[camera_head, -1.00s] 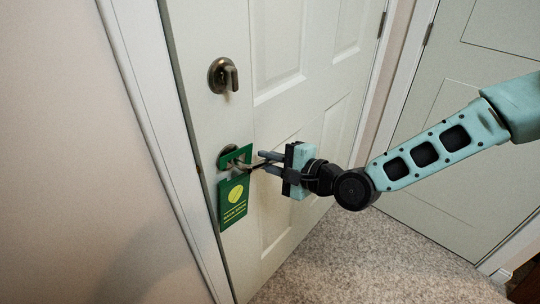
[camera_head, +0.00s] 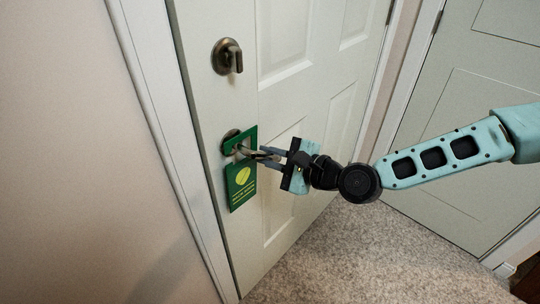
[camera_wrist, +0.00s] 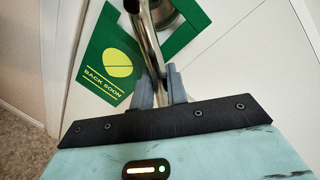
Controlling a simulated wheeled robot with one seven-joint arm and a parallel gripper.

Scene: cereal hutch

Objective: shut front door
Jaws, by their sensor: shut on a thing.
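The white front door (camera_head: 285,90) stands at the left in the head view, close to its frame (camera_head: 160,130). I cannot tell whether it is fully against the frame. A metal lever handle (camera_head: 243,149) sticks out of it, and it also shows in the wrist view (camera_wrist: 148,42). A green hanger sign reading "BACK SOON" (camera_head: 241,184) hangs around the handle and shows in the wrist view too (camera_wrist: 107,65). My gripper (camera_head: 264,154) is shut on the lever, with a finger on each side of it in the wrist view (camera_wrist: 161,85).
A deadbolt knob (camera_head: 228,57) sits on the door above the handle. A second panelled door (camera_head: 450,130) is at the right. A beige wall (camera_head: 70,150) is at the left. Speckled carpet (camera_head: 345,255) lies clear below my arm.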

